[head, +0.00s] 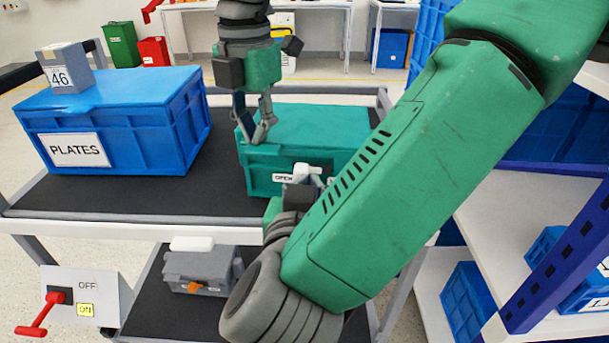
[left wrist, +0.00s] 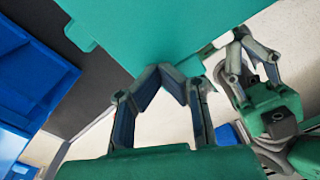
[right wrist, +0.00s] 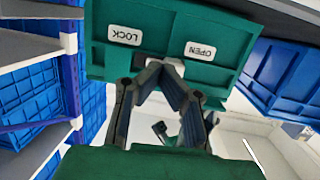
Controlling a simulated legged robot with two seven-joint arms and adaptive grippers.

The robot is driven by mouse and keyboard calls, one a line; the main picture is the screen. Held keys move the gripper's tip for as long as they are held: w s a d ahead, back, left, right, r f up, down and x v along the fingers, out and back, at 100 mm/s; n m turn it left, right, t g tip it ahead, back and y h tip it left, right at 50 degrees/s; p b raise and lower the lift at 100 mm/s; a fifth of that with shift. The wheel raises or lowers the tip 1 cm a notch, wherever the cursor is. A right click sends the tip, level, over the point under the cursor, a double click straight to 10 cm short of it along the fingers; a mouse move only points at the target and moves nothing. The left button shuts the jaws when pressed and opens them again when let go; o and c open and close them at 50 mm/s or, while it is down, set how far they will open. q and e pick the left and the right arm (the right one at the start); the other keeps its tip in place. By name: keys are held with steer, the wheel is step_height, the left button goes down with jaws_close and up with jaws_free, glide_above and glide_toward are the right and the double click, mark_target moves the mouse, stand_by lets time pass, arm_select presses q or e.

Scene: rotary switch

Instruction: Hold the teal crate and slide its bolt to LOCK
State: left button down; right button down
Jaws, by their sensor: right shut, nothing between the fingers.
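The teal crate (head: 325,125) stands on the upper dark shelf of the cart. Its front has an OPEN label (right wrist: 200,50) and a LOCK label (right wrist: 123,35). The white bolt (right wrist: 178,66) lies between the labels, closer to OPEN, partly hidden by fingers. My left gripper (head: 261,138) is at the crate's top left edge; in the left wrist view its fingertips (left wrist: 168,70) close together on that edge. My right gripper (right wrist: 160,72) is shut and empty, its tips at the bolt. I cannot tell whether they touch it. My right arm hides part of the crate's front in the head view.
A blue PLATES crate (head: 110,115) with a grey box (head: 66,70) on top stands left of the teal crate. A grey case (head: 200,270) is on the lower shelf. A red-levered switch box (head: 85,295) is lower left. Blue-framed shelving (head: 550,270) stands right.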

steer(key=shift+s+d, duration=0.1)
steer(key=shift+d, duration=0.75)
steer(key=shift+d+r, duration=0.1)
steer(key=shift+d, duration=0.15)
